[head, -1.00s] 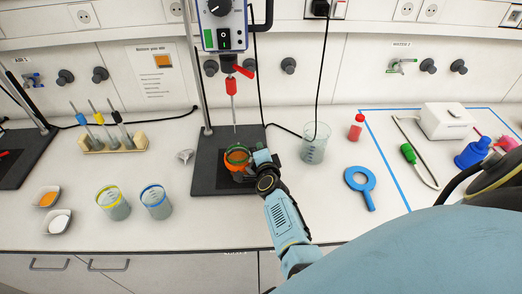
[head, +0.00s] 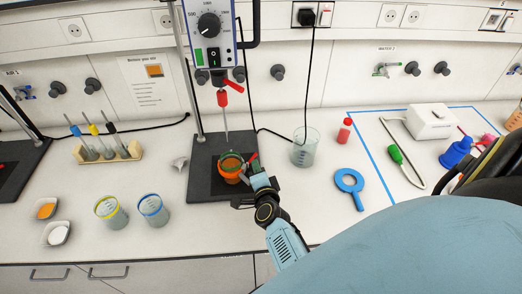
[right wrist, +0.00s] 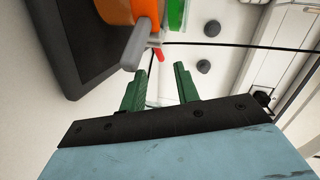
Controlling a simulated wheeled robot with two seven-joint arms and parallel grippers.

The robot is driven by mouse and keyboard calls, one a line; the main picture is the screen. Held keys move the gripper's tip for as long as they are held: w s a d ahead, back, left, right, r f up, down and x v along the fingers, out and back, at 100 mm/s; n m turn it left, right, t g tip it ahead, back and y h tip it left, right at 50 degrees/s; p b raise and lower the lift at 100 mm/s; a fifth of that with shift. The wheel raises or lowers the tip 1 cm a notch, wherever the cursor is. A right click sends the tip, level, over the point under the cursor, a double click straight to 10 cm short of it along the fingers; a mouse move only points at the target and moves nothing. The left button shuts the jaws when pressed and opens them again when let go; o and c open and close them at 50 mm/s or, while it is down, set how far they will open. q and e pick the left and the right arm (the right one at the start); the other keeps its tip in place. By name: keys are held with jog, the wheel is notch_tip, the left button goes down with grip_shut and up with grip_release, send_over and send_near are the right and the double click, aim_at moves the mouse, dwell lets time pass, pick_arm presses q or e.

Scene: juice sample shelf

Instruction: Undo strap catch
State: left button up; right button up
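A beaker of orange-brown liquid with an orange strap (head: 230,170) around it stands on the dark stirrer base. In the right wrist view, part of the orange strap (right wrist: 115,10) shows at the top with a grey lever-like piece (right wrist: 134,44) beside it. A small red part (right wrist: 160,55) and a green part (right wrist: 176,14) are close by. My right gripper (head: 252,178) is just right of and in front of the beaker. Its green fingers (right wrist: 162,72) are apart with nothing between them. The catch is too small to make out in the head view. My left gripper is not in view.
The dark base (head: 205,186) carries a rod and a stirrer motor (head: 213,32) above the beaker. Two beakers (head: 111,212) (head: 153,210) stand left. The front strip is clear.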

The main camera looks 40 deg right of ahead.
jog(key=shift+v, duration=2.65)
